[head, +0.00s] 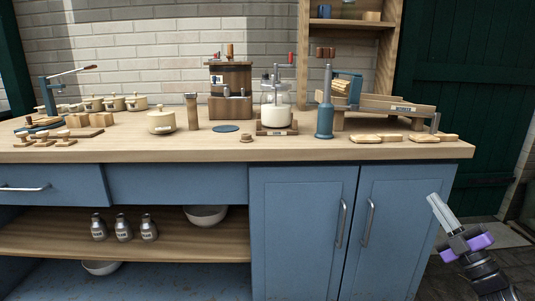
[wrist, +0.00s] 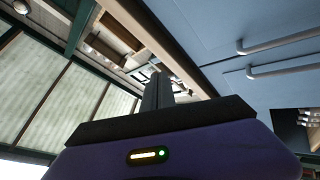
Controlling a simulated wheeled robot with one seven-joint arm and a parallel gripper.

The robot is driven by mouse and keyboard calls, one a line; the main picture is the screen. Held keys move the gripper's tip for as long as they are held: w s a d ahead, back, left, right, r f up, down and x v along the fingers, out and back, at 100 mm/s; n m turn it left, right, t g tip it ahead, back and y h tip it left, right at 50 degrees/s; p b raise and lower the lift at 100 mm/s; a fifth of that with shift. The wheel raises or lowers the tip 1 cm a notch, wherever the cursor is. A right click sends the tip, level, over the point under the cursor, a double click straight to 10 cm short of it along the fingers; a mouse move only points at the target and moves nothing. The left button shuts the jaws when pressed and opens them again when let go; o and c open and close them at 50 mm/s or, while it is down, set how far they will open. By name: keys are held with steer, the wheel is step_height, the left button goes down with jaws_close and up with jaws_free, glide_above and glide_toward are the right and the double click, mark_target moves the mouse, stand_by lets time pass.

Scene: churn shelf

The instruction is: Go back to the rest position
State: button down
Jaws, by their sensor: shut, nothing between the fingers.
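My gripper (head: 435,203) is at the lower right of the head view, in front of and beside the right end of the blue cabinet (head: 300,210). Its fingers are together and hold nothing. They point up and to the left, below the level of the wooden worktop (head: 290,150). In the wrist view, the closed fingers (wrist: 157,88) stand up in the middle of the picture, with the worktop's edge running diagonally behind them.
Cabinet door handles (head: 368,222) stick out left of my gripper. A dark green door (head: 465,110) stands behind at right.

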steer(key=s+a+f+m+g+h, duration=0.1)
steer(key=s+a+f+m+h, duration=0.55)
steer(key=s+m, duration=0.35)
steer(key=s+a+f+m+h, duration=0.6)
steer(key=s+a+f+m, duration=0.15)
steer(key=s, duration=0.45)
steer(key=s+a+f+g+y, duration=0.1)
steer(key=s+a+g, duration=0.15)
steer(key=s, duration=0.85)
steer(key=s+a+f+g+y, duration=0.2)
steer(key=s+a, duration=0.2)
steer(key=s, duration=0.6)
steer(key=s+a+f+g+y, duration=0.1)
steer(key=s+a+g, duration=0.2)
steer(key=s, duration=0.8)
step_height(320, 180, up, 32)
steer(key=p, duration=3.2)
steer(key=shift+r, duration=0.25)
